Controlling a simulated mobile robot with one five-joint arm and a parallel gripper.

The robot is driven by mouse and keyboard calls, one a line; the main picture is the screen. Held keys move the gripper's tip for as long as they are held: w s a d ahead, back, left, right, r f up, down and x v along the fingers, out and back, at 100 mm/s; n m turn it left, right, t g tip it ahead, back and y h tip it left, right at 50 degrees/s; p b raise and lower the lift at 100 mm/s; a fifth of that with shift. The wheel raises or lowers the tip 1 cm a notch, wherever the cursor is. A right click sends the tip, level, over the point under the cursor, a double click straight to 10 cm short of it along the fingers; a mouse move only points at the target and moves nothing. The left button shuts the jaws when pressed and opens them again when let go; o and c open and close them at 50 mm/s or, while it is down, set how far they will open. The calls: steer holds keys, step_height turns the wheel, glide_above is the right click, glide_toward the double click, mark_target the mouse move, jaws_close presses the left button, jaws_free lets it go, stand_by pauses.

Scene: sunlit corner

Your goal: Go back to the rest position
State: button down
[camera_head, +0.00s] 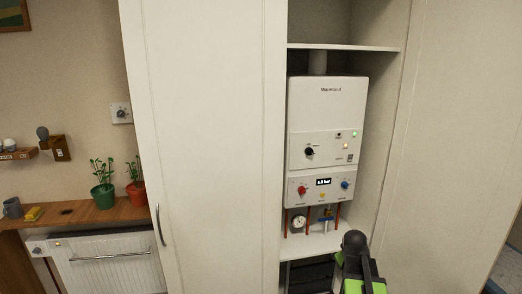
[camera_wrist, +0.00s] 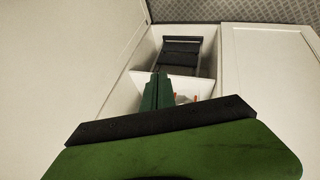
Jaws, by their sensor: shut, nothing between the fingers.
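My gripper shows in the wrist view as green fingers (camera_wrist: 157,90), closed together with nothing between them. They point into the open cupboard, in front of a white shelf. In the head view, a black and green part of my arm stands at the bottom right, in front of the cupboard's lower part. The fingertips cannot be made out there. The white boiler (camera_head: 328,110) hangs inside the cupboard, above and left of my arm. Its front has a black knob (camera_head: 309,151), a red knob (camera_head: 302,190), a blue knob (camera_head: 345,185) and a lit display (camera_head: 323,182).
A round gauge (camera_head: 298,222) and pipes sit under the boiler. A black slatted thing (camera_head: 310,275) is below the shelf. White door panels (camera_head: 205,140) flank the opening. Left are a wooden counter (camera_head: 75,214), potted plants (camera_head: 103,194), a mug (camera_head: 13,208) and a radiator (camera_head: 110,265).

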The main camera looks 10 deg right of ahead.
steer(key=s+a+f+n+g+y+b, duration=0.1)
steer(key=a+f+y, duration=0.15)
steer(key=a, duration=1.25)
steer(key=s+a+f+n+g+y+b, duration=0.1)
steer(key=a+f, duration=0.2)
steer(key=a, duration=1.1)
steer(key=s+a+m+g, duration=0.3)
steer(key=s, duration=0.5)
steer(key=shift+a+f, duration=0.2)
steer(key=shift+f, duration=0.25)
steer(key=shift+d, duration=0.1)
